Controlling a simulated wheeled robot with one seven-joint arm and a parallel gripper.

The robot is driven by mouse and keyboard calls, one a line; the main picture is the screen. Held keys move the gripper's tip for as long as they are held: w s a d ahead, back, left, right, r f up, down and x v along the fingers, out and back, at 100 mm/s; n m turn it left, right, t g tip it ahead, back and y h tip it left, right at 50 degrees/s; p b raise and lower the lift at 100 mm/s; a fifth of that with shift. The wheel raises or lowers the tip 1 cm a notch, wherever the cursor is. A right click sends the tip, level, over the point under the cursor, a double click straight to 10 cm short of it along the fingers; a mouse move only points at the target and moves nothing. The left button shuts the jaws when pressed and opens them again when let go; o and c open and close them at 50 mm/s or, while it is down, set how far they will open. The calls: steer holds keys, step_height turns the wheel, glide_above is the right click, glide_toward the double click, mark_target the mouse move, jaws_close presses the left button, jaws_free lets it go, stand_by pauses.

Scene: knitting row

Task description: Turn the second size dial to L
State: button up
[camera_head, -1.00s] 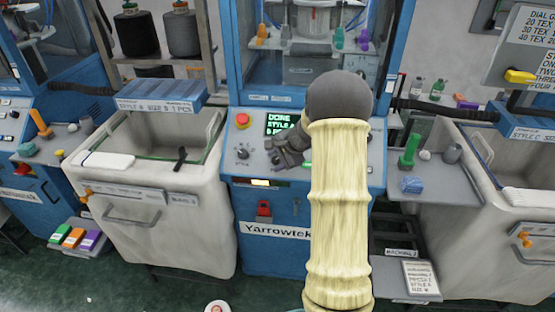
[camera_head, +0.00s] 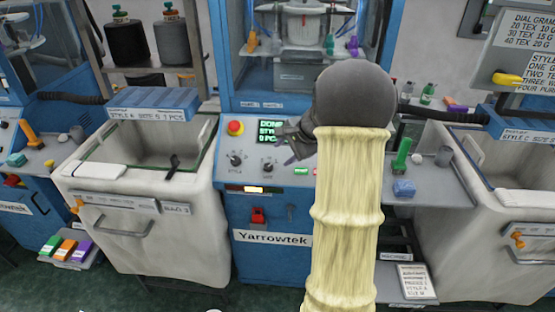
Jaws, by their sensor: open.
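Two dark dials sit on the middle blue machine's control panel, below its screen (camera_head: 269,131): a left dial (camera_head: 236,160) and a right dial (camera_head: 266,168). Their lettering and pointer settings are too small to read. My gripper (camera_head: 284,147) is open and empty, just above and to the right of the right dial, in front of the screen's right part. It appears apart from both dials. My arm hides the right part of the panel.
A red button (camera_head: 235,127) is left of the screen. A white bin (camera_head: 130,235) stands at left, another (camera_head: 520,255) at right. A grey shelf (camera_head: 440,190) holds a green spool (camera_head: 401,157) and a blue block (camera_head: 403,188).

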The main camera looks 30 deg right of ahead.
steer(key=v, duration=0.6)
steer(key=shift+s+r, duration=0.25)
steer(key=shift+r, duration=0.05)
steer(key=s+a+f+n+g+h+p, duration=0.1)
steer(key=s+a+f+n+g+p, duration=0.1)
steer(key=s+a+n, duration=0.6)
steer(key=s+a+f+n+g+h+p, duration=0.1)
steer(key=s+a+n+p, duration=0.3)
steer(key=s+a+n, duration=0.4)
steer(key=s+a+f, duration=0.1)
steer(key=a, duration=0.5)
steer(key=shift+s+f+g+h, duration=0.35)
steer(key=shift+s+g+h, duration=0.05)
steer(key=shift+a, duration=0.15)
